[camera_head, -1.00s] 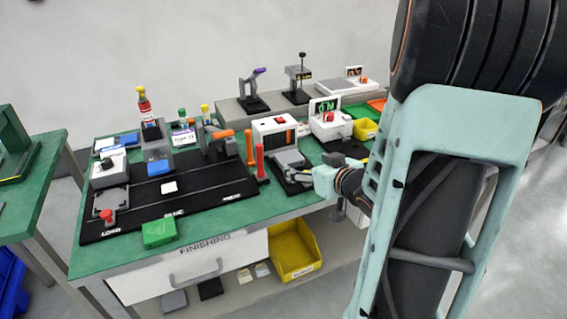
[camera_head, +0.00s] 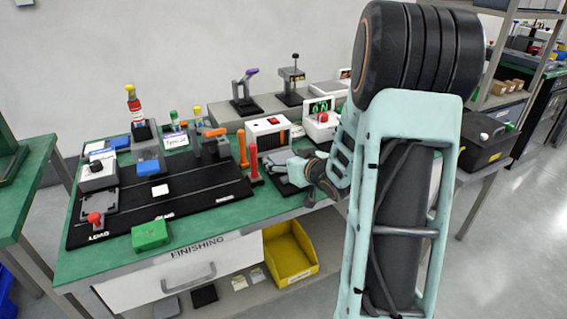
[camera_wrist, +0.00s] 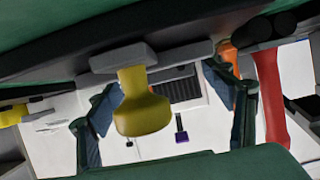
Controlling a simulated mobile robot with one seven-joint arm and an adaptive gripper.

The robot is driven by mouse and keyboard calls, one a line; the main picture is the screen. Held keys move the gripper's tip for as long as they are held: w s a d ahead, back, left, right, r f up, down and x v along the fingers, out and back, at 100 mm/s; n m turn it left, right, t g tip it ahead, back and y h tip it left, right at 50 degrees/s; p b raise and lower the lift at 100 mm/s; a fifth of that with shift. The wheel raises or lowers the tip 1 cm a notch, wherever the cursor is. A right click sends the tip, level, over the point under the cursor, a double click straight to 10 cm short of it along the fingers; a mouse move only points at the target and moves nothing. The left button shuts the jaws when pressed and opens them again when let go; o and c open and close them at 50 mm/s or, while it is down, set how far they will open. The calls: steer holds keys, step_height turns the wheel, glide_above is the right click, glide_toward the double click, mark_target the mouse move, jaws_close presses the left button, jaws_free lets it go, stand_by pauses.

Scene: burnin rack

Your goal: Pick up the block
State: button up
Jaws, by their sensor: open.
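Several blocks are in the head view, and I cannot tell which one is meant. A green block (camera_head: 150,235) sits at the bench's front edge, by the black mat. A small white block (camera_head: 160,190) lies on the mat. My gripper (camera_head: 283,164) is well to their right, low beside a white box with a red switch (camera_head: 268,129). In the wrist view its two dark fingers (camera_wrist: 160,112) are spread apart. A yellow rounded handle (camera_wrist: 142,112) on a grey bracket shows between them, with no clear contact. No block shows in the wrist view.
Red and orange upright handles (camera_head: 254,162) stand just left of my gripper; a red one (camera_wrist: 270,95) shows in the wrist view. A bottle with a red label (camera_head: 134,106) and several fixtures crowd the bench. A yellow bin (camera_head: 290,252) sits below.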

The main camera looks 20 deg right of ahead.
steer(key=c, duration=1.3)
steer(key=shift+r, duration=0.2)
